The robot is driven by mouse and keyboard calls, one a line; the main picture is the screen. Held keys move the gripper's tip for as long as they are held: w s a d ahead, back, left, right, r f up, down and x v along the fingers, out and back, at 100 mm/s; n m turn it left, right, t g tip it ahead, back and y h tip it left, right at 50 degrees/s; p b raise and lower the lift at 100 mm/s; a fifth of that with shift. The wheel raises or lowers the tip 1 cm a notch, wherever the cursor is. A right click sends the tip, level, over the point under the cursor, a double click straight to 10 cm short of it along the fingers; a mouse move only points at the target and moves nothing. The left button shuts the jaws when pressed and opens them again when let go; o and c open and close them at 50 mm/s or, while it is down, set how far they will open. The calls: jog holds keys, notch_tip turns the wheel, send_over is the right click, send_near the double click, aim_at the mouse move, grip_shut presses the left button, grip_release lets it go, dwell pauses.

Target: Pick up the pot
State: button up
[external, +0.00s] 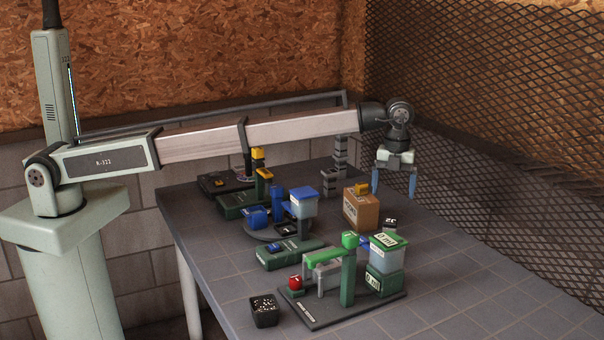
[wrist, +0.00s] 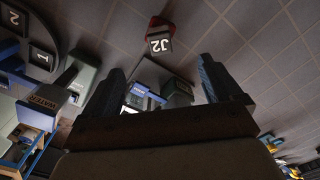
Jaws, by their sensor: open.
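The pot (external: 265,310) is a small black square container filled with dark, speckled material. It stands upright at the near left of the table in the external view, just left of the soil mixer's dark base plate. I cannot make it out in the wrist view. My gripper (external: 393,188) hangs over the far right part of the table, well away from the pot. Its two blue fingers point down, apart, with nothing between them. The spread fingers also show in the wrist view, where my gripper (wrist: 163,80) is empty.
The soil mixer (external: 347,270), with a green post and lidded tank (external: 387,260), stands right of the pot. A brown box (external: 361,209), a blue-lidded machine (external: 303,205) and a small labelled block (wrist: 160,40) are nearby. Mesh fencing (external: 490,110) borders the right. The front right table is clear.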

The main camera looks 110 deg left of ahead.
notch_tip(320, 180, up, 5)
jog(key=n, duration=0.7)
send_over(266, 300)
notch_tip(266, 300, down, 7)
notch_tip(266, 300, down, 9)
jog(key=shift+w+a+r, duration=0.1)
jog(key=shift+w+r, duration=0.05)
jog(key=shift+f, duration=2.6)
